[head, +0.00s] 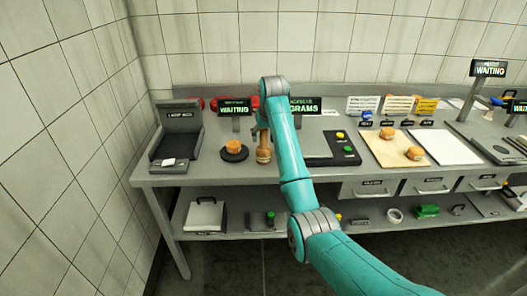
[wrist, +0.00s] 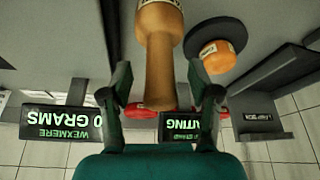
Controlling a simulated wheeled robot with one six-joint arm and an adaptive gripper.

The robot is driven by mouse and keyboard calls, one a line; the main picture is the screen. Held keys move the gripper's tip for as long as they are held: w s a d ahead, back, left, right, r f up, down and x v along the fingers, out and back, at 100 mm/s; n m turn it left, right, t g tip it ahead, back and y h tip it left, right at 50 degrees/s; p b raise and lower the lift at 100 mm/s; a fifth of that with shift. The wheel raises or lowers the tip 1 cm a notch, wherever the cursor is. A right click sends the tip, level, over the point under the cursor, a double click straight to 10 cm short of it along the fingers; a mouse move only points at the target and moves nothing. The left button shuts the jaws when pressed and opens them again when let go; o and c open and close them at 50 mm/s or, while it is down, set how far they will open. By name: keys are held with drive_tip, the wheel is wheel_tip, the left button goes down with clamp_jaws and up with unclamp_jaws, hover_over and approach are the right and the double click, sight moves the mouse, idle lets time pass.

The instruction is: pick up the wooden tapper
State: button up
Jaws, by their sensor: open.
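The wooden tapper (head: 263,154) stands upright on the counter in the head view, just right of a small cheese wheel on a round black pad. In the wrist view, which is upside down, the tapper (wrist: 162,65) has a wide labelled head and a narrower handle. My gripper (head: 262,132) is above the tapper in the head view, partly hidden by my arm. In the wrist view my gripper (wrist: 160,80) is open, with one finger on each side of the tapper's handle and a gap visible on both sides.
The cheese wheel on its black pad (head: 234,155) is close to the tapper's left. A dark tray device (head: 177,135) stands farther left. Signs (head: 235,107) and red items are behind. A scale with buttons (head: 331,148) and a board (head: 387,148) with cheeses lie right.

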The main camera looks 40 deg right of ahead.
drive_tip(key=shift+x, duration=1.05)
clamp_jaws()
drive_tip(key=shift+r, duration=0.15)
